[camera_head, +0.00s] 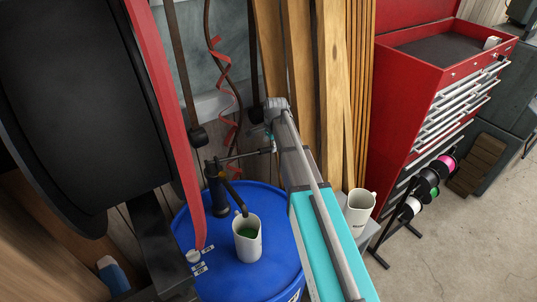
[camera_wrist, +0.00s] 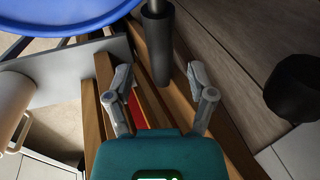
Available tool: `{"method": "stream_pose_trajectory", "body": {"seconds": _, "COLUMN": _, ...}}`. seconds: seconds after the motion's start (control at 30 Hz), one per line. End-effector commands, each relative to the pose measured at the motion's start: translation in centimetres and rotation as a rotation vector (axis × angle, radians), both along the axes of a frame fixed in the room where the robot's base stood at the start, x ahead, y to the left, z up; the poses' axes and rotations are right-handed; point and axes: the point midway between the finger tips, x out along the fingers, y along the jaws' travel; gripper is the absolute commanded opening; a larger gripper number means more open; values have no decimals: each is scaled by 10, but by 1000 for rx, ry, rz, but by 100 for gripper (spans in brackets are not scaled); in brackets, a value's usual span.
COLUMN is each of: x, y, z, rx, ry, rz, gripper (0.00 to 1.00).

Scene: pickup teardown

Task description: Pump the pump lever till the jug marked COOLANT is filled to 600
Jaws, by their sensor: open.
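The pump lever (camera_head: 245,155) reaches right from the dark pump (camera_head: 216,190) on the blue drum (camera_head: 278,222), nearly level. A cream jug (camera_head: 246,247) stands on the drum under the spout, with green liquid inside; its marking and level scale are not readable. My gripper (camera_wrist: 158,85) is open, its two fingers apart. In the wrist view a dark cylinder (camera_wrist: 156,48), which looks like the lever's grip, stands beyond and between the fingertips; contact cannot be told. In the head view my gripper is by the lever's right end, mostly hidden by my arm.
A second cream jug (camera_head: 360,212) stands right of my arm, with unreadable dark lettering. Wooden planks (camera_head: 334,95) lean behind. A large black reel with a red rim (camera_head: 150,80) crowds the left. A red tool chest (camera_head: 412,100) and spool rack (camera_head: 428,185) stand right.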

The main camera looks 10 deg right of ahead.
Motion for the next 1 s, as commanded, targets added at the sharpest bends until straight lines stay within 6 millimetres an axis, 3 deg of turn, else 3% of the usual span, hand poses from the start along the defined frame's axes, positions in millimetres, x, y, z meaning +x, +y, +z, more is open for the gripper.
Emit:
{"method": "stream_pose_trajectory", "body": {"seconds": 0.4, "x": 6, "y": 2, "z": -32, "rx": 0, "ry": 0, "rz": 0, "gripper": 71}}
{"method": "stream_pose_trajectory", "body": {"seconds": 1.0, "x": 7, "y": 3, "z": -38, "rx": 0, "ry": 0, "rz": 0, "gripper": 69}}
